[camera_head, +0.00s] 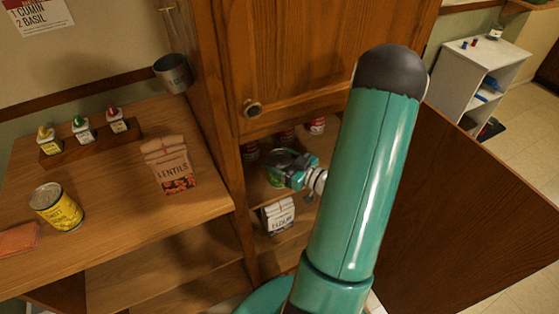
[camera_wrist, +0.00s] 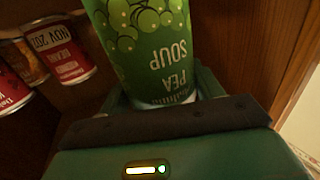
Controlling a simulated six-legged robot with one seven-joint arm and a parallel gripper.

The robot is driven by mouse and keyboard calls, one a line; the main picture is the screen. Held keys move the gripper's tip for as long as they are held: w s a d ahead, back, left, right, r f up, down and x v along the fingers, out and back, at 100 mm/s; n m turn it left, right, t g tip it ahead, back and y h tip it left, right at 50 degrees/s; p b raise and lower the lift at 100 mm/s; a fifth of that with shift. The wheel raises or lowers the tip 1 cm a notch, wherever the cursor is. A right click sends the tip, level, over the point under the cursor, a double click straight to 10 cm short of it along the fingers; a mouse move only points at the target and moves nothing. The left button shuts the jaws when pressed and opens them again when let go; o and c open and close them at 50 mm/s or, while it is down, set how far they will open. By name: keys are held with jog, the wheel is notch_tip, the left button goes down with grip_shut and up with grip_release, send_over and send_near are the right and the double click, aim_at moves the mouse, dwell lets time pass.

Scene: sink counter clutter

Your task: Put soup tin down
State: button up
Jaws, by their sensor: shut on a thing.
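The soup tin (camera_wrist: 155,45) has a green pea soup label and fills the upper middle of the wrist view. It looks upside down there. My gripper (camera_wrist: 165,100) is shut on it. In the head view, my gripper (camera_head: 292,170) holds the green tin (camera_head: 275,177) inside the wooden cabinet, in the opening below its upper door. The tin is partly hidden by my gripper there. I cannot tell whether its base touches the shelf.
Red-labelled tins (camera_wrist: 65,60) stand at the back of the cabinet, also in the head view (camera_head: 316,125). A flour bag (camera_head: 278,215) sits on a lower shelf. A lentils bag (camera_head: 169,165), yellow tin (camera_head: 57,206) and small bottles (camera_head: 83,129) stand on the left counter.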

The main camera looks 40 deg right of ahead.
jog(key=shift+f, duration=0.25)
jog(key=o, duration=1.3)
jog(key=shift+r, duration=0.2)
jog(key=v, duration=1.2)
